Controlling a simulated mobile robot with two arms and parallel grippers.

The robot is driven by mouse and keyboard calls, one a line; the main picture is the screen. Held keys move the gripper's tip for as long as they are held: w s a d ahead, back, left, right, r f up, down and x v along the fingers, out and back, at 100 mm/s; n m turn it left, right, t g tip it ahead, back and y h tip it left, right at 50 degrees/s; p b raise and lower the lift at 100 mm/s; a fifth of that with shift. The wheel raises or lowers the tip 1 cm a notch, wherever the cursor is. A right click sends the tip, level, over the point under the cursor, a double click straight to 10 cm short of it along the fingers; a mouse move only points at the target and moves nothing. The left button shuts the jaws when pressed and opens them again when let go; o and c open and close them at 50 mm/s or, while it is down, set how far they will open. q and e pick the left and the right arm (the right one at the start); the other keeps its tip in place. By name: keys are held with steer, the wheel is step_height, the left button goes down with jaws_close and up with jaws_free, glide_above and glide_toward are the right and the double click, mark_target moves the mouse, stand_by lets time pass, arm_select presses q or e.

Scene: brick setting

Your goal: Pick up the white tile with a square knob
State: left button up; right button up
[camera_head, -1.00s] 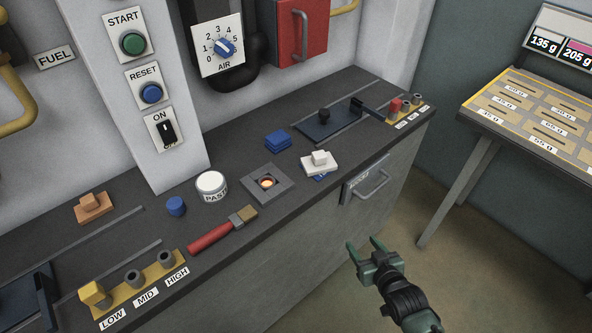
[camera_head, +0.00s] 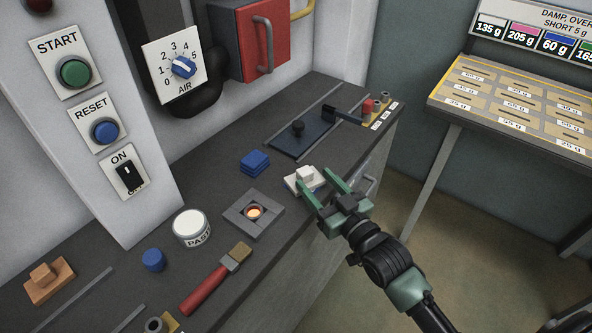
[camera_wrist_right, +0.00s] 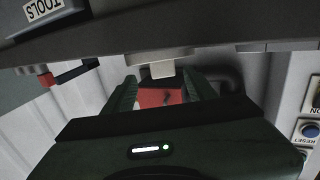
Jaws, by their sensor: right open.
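One finger hides part of the tile's front. In the right wrist view, which looks upside down, the pale knob (camera_wrist_right: 162,69) shows between the open fingertips (camera_wrist_right: 161,80); I cannot tell whether it is inside the jaws. My left gripper is in no view.
An orange knobbed tile (camera_head: 48,281) is far left. A drawer handle (camera_head: 369,184) juts from the counter front.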

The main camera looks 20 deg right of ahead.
mark_target(309, 175)
steer(key=shift+w+a, duration=0.1)
steer(key=shift+w, duration=0.2)
steer(key=shift+w+a+b, duration=0.15)
steer(key=shift+w+b, duration=0.15)
steer(key=shift+b, duration=0.05)
steer(key=shift+b+x, duration=0.7)
steer(key=shift+x, duration=0.5)
steer(key=b+x, duration=0.2)
steer(key=x, duration=0.1)
steer(key=shift+w+a, duration=0.2)
steer(key=shift+w, duration=0.25)
steer(key=shift+r, duration=0.1)
jaws_close()
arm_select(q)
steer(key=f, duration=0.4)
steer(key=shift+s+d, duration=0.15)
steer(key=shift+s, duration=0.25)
arm_select(e)
steer(key=shift+r, duration=0.1)
